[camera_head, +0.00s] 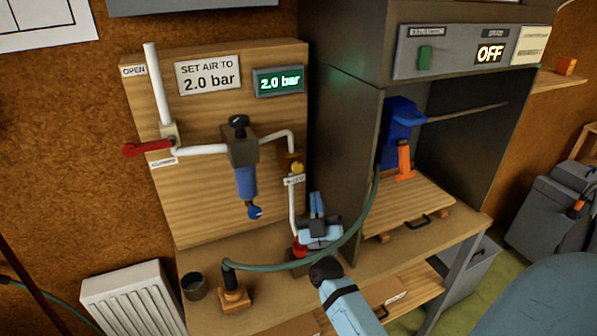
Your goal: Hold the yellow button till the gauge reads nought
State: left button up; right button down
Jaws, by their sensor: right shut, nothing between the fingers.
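The yellow button (297,168) sits on the thin white pipe on the wooden board, just above a small white label. My left gripper does not show.
A red lever (148,149) lies crosswise at the white pipe, left. A regulator (240,145) with a blue bowl is mid-board. A green hose (352,238) curves past my right gripper to a dark cabinet (341,125). A display there reads OFF (490,53). A dark cup (194,286) stands front left.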

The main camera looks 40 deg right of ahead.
aim_at(297, 167)
jog(key=shift+s+d+r+m+h, duration=0.15)
jog(key=shift+d+r+m+h, duration=0.2)
jog(key=shift+h, duration=0.35)
jog(key=shift+f, duration=0.1)
jog(key=w+d+b, duration=0.2)
jog(key=w, duration=0.6)
jog(key=shift+w+d+b, duration=0.2)
jog(key=shift+w+b, duration=0.1)
jog(key=shift+b, duration=0.05)
dwell(1.0)
dwell(0.5)
